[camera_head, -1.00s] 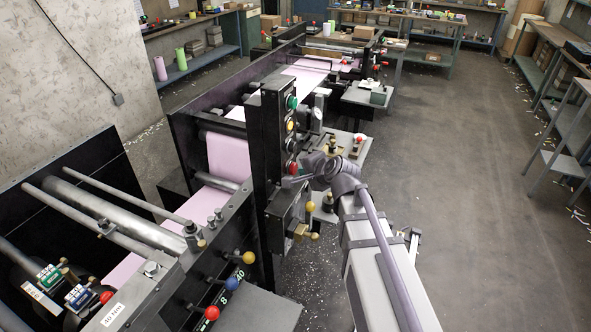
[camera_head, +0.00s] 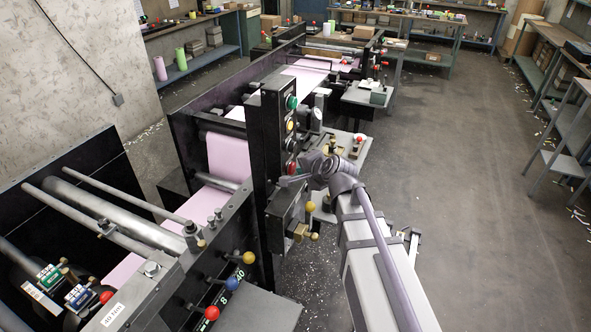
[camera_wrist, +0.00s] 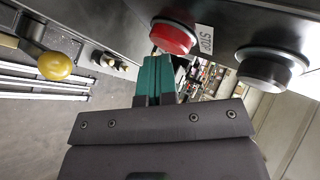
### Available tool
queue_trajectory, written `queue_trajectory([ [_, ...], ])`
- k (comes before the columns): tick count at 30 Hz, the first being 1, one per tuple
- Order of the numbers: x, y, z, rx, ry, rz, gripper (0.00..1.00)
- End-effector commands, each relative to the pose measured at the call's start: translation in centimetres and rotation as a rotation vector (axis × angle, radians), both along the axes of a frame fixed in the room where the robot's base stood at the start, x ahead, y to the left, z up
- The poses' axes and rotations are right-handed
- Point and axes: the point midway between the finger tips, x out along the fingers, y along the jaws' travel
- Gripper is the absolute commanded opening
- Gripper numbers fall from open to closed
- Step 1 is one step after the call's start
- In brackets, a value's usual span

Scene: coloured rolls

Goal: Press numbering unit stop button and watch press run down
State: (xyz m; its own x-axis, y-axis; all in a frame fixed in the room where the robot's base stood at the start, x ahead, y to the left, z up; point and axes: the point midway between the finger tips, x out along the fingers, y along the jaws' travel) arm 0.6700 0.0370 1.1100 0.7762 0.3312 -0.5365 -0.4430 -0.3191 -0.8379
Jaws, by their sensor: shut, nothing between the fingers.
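The red stop button (camera_wrist: 173,38) with a "STOP" label (camera_wrist: 205,39) beside it is on the dark panel at the top of the wrist view. In the head view my gripper (camera_head: 288,181) is at the column, beside the red button. The pink paper web (camera_head: 228,158) runs through the press.
A black button (camera_wrist: 270,66) sits right of the stop button in the wrist view. Green (camera_head: 292,102) and yellow (camera_head: 290,125) buttons sit higher on the column. A yellow-knobbed lever (camera_head: 311,206) sticks out below. Open floor (camera_head: 450,180) lies to the right.

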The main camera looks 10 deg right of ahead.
Motion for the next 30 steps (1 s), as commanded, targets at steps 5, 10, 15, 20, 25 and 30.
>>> queue_trajectory([
  [5, -0.6, -0.8, 0.0, 0.001, 0.0, -0.001, 0.0],
  [10, -1.0, -1.4, 0.0, 0.0, 0.0, 0.0, 0.0],
  [15, -0.9, -1.4, 0.0, 0.0, 0.0, 0.0, 0.0],
  [20, -1.1, -1.7, 0.0, 0.0, 0.0, 0.0, 0.0],
  [25, -2.0, -3.0, 0.0, 0.0, 0.0, -0.002, 0.0],
  [30, -2.9, -4.5, 0.0, 0.001, 0.0, -0.002, 0.0],
])
